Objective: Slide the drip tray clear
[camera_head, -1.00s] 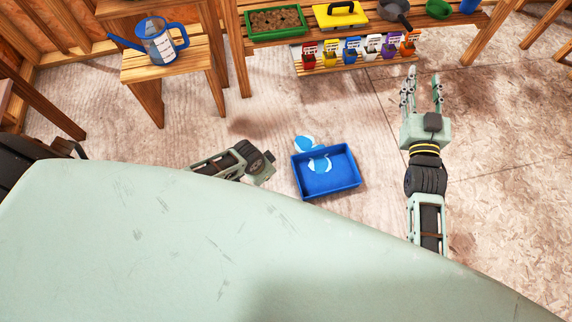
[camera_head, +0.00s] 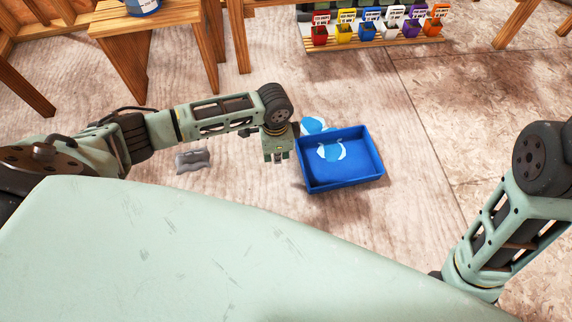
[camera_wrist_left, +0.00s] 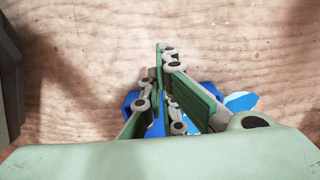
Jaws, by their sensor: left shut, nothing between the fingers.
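The blue drip tray (camera_head: 341,184) lies on the wooden floor ahead of my body, with a light-blue and white patch on its inner bottom. My left gripper (camera_head: 278,160) points down just left of the tray's left wall. Its fingers are shut and empty. In the left wrist view the shut fingers (camera_wrist_left: 165,80) cover much of the blue tray (camera_wrist_left: 132,103). I cannot tell whether they touch it. My right arm (camera_head: 510,225) comes in at the right, but its gripper is out of view.
A light-blue and white patch (camera_head: 314,125) lies behind the tray. A small grey object (camera_head: 193,160) lies on the floor left of my gripper. A wooden stool (camera_head: 140,40) and a low rack (camera_head: 375,43) with several coloured pots stand behind. Floor right of the tray is clear.

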